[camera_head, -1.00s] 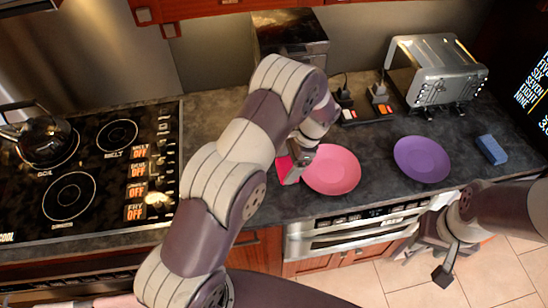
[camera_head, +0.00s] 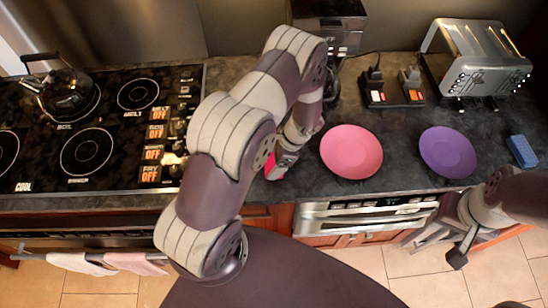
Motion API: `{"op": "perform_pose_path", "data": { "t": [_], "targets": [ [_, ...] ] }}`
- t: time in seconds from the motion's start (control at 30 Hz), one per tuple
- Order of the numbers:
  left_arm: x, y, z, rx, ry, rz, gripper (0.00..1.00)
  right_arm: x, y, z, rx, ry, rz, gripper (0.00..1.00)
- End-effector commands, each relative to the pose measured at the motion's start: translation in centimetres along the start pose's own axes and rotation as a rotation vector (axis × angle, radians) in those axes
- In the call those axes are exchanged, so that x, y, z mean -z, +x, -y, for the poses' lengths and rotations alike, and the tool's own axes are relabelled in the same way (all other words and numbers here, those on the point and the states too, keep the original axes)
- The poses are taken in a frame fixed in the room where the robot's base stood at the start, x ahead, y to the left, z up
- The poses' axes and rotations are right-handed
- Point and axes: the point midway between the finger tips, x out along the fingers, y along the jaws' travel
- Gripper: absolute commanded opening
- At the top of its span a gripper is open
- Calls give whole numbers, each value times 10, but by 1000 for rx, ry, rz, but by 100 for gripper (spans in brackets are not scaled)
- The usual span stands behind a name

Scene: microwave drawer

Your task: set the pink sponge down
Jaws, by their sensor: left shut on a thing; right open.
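The pink sponge (camera_head: 271,168) shows only as a small bright patch at my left gripper (camera_head: 279,165); the gripper and arm hide the rest. My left gripper is shut on it, over the counter close to its front edge, left of the pink plate (camera_head: 352,152). I cannot tell whether the sponge touches the counter. The pink plate lies flat and empty. My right gripper (camera_head: 430,240) is open and empty at the lower right, in front of the counter and below the plates.
A purple plate (camera_head: 447,153) and a blue sponge (camera_head: 522,151) lie further right on the counter (camera_head: 400,130). A toaster (camera_head: 480,60) and a power strip (camera_head: 392,95) stand behind. The stove (camera_head: 110,120) is at left, with a kettle (camera_head: 66,92). A drawer microwave (camera_head: 365,215) sits below the counter.

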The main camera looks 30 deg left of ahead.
Motion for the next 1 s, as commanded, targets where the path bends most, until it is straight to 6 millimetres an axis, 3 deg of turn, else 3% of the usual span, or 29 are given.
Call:
{"op": "perform_pose_path", "data": {
  "t": [0.37, 0.4, 0.43, 0.47, 0.77, 0.87, 1.0],
  "targets": [
    [6, 11, 1, 2, 0, -1, 20, 0, -2, 0, 0, 0, 1, 43],
    [6, 12, 1, 2, 0, -1, 86, 0, -2, 0, 0, 0, 1, 43],
    [6, 11, 1, 2, 0, -1, 96, 0, -2, 0, 0, 0, 1, 43],
    [6, 11, 1, 2, 0, -1, 100, 0, -2, 0, 0, 0, 1, 43],
    [6, 6, 2, 5, -1, -2, 100, 0, -2, 0, 0, 0, 0, 43],
    [7, -7, 2, 6, 0, -2, 100, -1, 4, 0, 0, 0, 0, 43],
    [8, -38, 2, 7, -2, -5, 100, -2, 16, 0, 0, 0, 1, 43]
  ]
}}
